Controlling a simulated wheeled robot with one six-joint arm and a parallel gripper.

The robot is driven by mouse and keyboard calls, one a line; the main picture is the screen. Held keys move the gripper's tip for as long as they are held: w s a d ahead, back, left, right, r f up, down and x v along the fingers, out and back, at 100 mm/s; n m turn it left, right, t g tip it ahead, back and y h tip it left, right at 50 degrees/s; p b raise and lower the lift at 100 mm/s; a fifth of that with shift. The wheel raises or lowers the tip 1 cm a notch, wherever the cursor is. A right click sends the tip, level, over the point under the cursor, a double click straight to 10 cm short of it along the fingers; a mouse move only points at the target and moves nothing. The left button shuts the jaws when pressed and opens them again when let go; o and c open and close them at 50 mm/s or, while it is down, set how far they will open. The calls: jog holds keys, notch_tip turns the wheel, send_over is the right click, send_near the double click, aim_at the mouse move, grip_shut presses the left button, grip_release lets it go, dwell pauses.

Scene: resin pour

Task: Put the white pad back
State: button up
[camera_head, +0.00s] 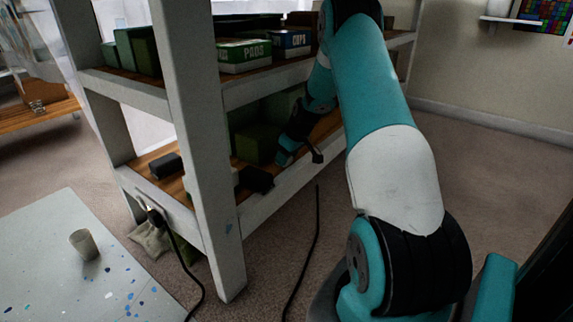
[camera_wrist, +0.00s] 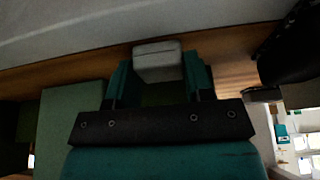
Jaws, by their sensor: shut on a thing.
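The white pad (camera_wrist: 157,62) shows as a small pale grey-white block between the two teal fingers of my gripper (camera_wrist: 158,80) in the wrist view. The fingers are shut on its sides and its outer end sticks out past the fingertips. In the head view my gripper (camera_head: 286,153) is low inside the shelving unit, just above the lower shelf. The pad cannot be made out there. A green and white box marked PADS (camera_head: 245,56) stands on the upper shelf, above and left of my gripper.
A blue box marked CUPS (camera_head: 291,41) stands right of the PADS box. Green boxes (camera_head: 256,144) and dark blocks (camera_head: 256,179) sit on the lower shelf near my gripper. The white shelf post (camera_head: 214,150) stands left. A cup (camera_head: 84,244) stands on the paint-spotted surface.

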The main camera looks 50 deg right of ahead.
jog(key=shift+f, duration=0.15)
jog(key=o, duration=0.8)
jog(key=shift+o, duration=0.2)
jog(key=p+v, duration=0.5)
jog(key=v, duration=0.2)
jog(key=shift+w, duration=0.1)
jog(key=shift+s+r, duration=0.25)
jog(key=shift+r, duration=0.05)
